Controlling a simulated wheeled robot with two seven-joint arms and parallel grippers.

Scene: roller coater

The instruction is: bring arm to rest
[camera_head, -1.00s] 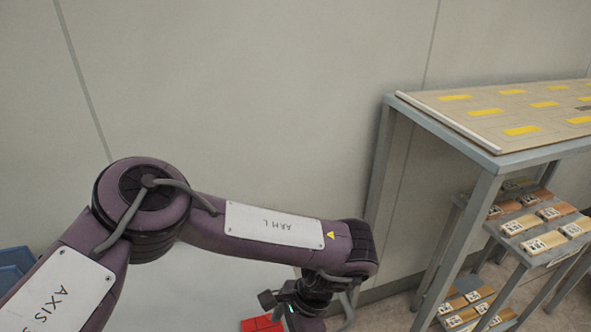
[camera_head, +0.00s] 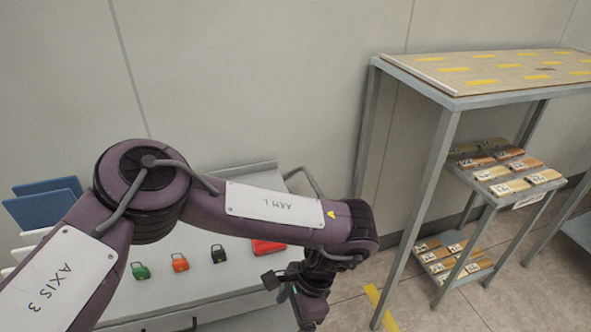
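My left arm (camera_head: 280,205) comes in from the left. It reaches across a grey bench, bends at a round elbow joint, and points down at its wrist. My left gripper is mostly cut off by the bottom edge below the wrist (camera_head: 312,285), so its fingers do not show. My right arm and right gripper are not in this view.
On the grey bench (camera_head: 180,305) stand a green padlock (camera_head: 140,271), an orange padlock (camera_head: 180,263), a black padlock (camera_head: 218,254) and a red item (camera_head: 267,246). Blue panels (camera_head: 45,203) stand at left. A metal rack (camera_head: 440,150) with several wooden blocks stands at right.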

